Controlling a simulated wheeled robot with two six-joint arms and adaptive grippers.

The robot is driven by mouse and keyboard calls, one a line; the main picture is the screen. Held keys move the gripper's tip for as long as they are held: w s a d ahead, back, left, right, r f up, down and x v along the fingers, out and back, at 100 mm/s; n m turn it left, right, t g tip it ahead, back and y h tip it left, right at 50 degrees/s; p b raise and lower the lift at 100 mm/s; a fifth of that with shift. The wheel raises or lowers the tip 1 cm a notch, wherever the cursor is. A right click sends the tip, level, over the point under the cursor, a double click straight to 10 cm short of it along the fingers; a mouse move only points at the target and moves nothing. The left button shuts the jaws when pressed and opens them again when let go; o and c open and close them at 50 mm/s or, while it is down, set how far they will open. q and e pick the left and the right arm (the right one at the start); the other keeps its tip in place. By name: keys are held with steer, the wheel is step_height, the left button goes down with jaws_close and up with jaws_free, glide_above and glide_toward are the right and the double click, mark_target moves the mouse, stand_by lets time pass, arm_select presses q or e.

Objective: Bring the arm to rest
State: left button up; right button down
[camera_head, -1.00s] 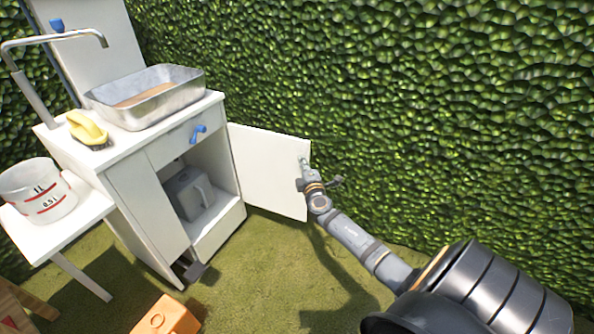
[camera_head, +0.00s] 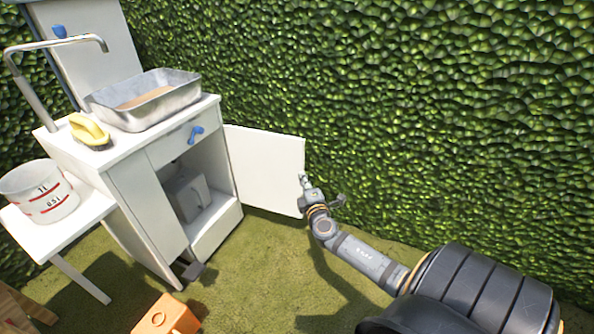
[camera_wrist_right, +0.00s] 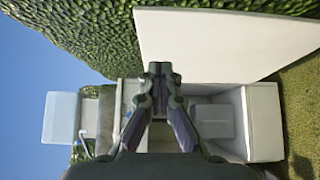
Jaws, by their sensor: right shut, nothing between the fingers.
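My right arm comes in from the lower right in the head view. Its gripper (camera_head: 304,180) is beside the outer edge of the open white cabinet door (camera_head: 265,168); whether they touch I cannot tell. In the right wrist view the gripper (camera_wrist_right: 160,70) is shut with nothing between its fingers, and the door (camera_wrist_right: 225,42) spans the upper right. My left gripper is not in view.
A metal basin (camera_head: 150,108) and yellow brush (camera_head: 88,130) are on top. A measuring bucket (camera_head: 40,205) sits on a side table. An orange block (camera_head: 166,314) lies on the grass. A hedge (camera_head: 400,110) closes the back.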

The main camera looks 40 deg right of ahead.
steer(key=shift+d+v, duration=0.1)
steer(key=shift+v, duration=0.6)
steer(key=shift+d+v, duration=0.15)
steer(key=shift+v, duration=0.5)
steer(key=shift+s, duration=0.1)
